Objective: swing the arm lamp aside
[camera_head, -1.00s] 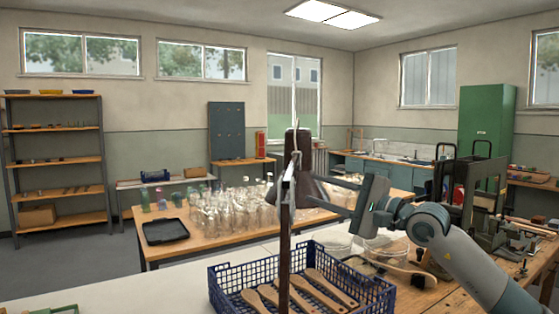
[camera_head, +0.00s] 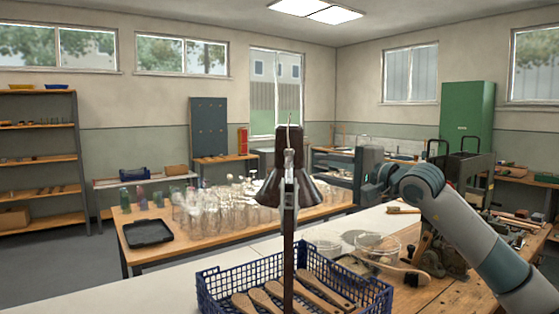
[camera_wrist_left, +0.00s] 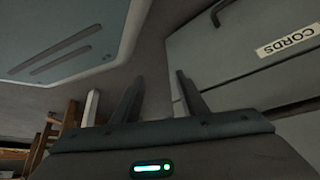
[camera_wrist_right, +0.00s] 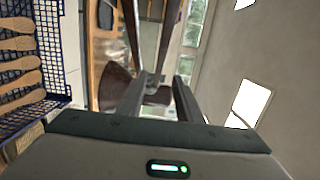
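The arm lamp has a dark brown shade (camera_head: 289,188) on a thin dark post (camera_head: 288,255), in the middle of the head view. The post stands in front of the blue crate. My right gripper (camera_head: 330,170) is to the right of the shade, fingers pointing left towards it. In the right wrist view my right gripper (camera_wrist_right: 157,85) is open, with brown lamp parts (camera_wrist_right: 115,88) beyond and between the fingers. Contact cannot be told. My left gripper (camera_wrist_left: 157,90) is open and empty, only in the left wrist view.
A blue crate (camera_head: 222,285) with wooden brush handles (camera_head: 262,300) sits below the lamp. Glass dishes (camera_head: 376,246) and a brush (camera_head: 410,277) lie right of it. Glassware (camera_head: 230,210) and a black tray (camera_head: 148,233) stand on the table behind. A drawer labelled CORDS (camera_wrist_left: 240,60) is near my left gripper.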

